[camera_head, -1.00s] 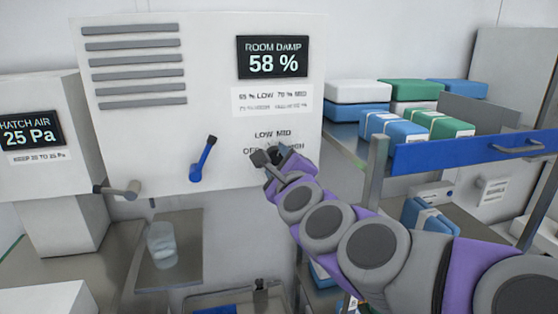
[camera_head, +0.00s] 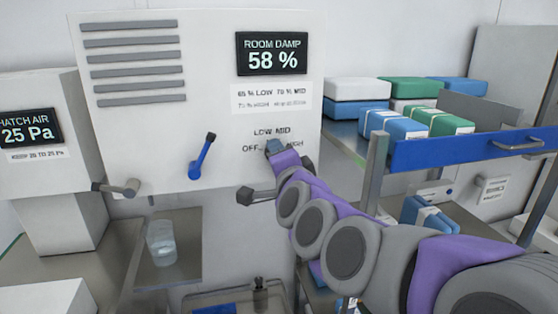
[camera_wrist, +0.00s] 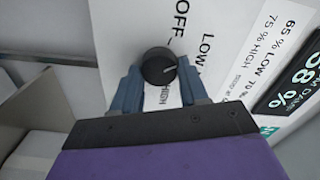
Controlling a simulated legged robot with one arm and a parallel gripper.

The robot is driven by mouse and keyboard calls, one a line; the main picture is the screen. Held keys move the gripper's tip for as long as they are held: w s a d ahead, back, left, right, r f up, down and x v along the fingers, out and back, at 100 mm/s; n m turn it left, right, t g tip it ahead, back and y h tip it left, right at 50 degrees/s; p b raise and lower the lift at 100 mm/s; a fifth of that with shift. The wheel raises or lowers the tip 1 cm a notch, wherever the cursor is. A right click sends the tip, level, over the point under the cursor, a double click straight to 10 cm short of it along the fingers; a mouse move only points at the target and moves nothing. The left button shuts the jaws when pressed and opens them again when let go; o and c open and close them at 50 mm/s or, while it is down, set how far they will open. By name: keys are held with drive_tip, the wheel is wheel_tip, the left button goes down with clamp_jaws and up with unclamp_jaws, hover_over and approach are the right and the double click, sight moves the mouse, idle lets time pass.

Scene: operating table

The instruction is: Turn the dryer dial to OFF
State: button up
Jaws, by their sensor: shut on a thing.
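The black round dial (camera_wrist: 158,67) is on the white dryer panel (camera_head: 215,100), below the LOW and MID labels. In the head view my gripper (camera_head: 275,148) covers it. In the wrist view my gripper (camera_wrist: 160,82) has one blue-grey finger on each side of the dial and is shut on it. A pale pointer mark on the dial's face points right in the wrist view, roughly toward the LOW/MID side. OFF is printed at the top of that view; HIGH is partly hidden by a finger.
A display (camera_head: 271,53) reads ROOM DAMP 58 %, above a printed label (camera_head: 271,98). A blue lever (camera_head: 202,157) sits left of my gripper and a grey handle (camera_head: 117,188) farther left. A shelf with a blue front (camera_head: 470,150) and packs stands close at right.

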drive_tip(key=shift+a+f+n+b, duration=0.15)
drive_tip(key=shift+n+b, duration=0.7)
drive_tip(key=shift+n, duration=1.25)
drive_tip(key=shift+f+n+b, duration=0.25)
drive_tip(key=shift+n+b, duration=0.55)
drive_tip(key=shift+n, duration=1.3)
drive_tip(key=o, duration=1)
drive_tip(key=shift+r, duration=0.2)
drive_tip(key=shift+o, duration=0.2)
drive_tip(key=shift+r, duration=0.1)
drive_tip(key=shift+s, duration=0.15)
